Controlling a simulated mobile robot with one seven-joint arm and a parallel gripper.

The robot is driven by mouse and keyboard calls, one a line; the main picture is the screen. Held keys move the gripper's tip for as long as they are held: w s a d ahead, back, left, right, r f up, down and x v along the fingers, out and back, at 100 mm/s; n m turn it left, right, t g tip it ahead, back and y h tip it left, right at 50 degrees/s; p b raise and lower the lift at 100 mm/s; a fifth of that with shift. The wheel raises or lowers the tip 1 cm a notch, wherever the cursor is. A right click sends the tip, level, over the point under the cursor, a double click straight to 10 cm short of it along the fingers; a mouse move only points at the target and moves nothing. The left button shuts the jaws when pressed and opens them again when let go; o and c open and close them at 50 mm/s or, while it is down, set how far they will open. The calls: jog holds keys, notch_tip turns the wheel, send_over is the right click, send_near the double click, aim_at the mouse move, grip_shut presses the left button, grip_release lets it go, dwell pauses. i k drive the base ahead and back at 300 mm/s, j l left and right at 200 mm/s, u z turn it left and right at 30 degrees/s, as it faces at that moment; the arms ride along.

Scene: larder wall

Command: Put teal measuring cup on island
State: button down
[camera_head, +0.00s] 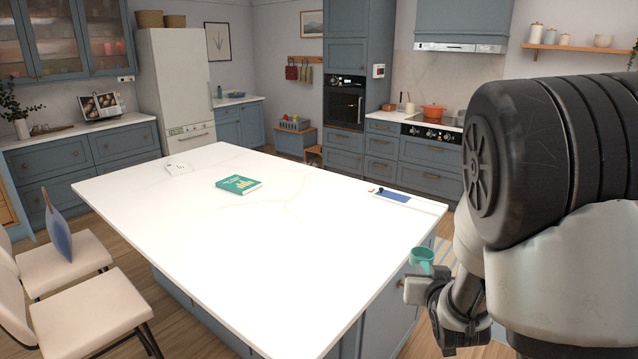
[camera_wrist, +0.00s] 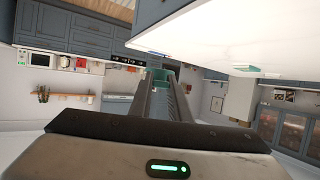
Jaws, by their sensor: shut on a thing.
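The teal measuring cup (camera_head: 421,257) is in my gripper (camera_head: 414,290), just off the right edge of the island in the head view. My gripper is shut on it and holds it about level with or a little below the white top. In the wrist view the cup (camera_wrist: 158,74) shows as a teal patch at the fingertips, mostly hidden by the fingers. The island (camera_head: 300,250) has a wide white top over blue cabinets. It also shows in the wrist view (camera_wrist: 230,40), tilted, at the upper right.
A teal book (camera_head: 239,185) lies mid-island. A blue-and-white flat item (camera_head: 389,195) lies near its right far corner, and a small white item (camera_head: 178,168) near the far left edge. Chairs (camera_head: 70,262) stand at left. The near and middle top is clear.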

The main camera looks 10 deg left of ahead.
aim_at(250, 254)
jog(key=i+u, duration=0.4)
jog(key=i+l+u, duration=0.1)
jog(key=u, duration=0.35)
jog(key=i+l+u, duration=0.2)
jog(key=u, duration=0.2)
jog(key=i, duration=0.1)
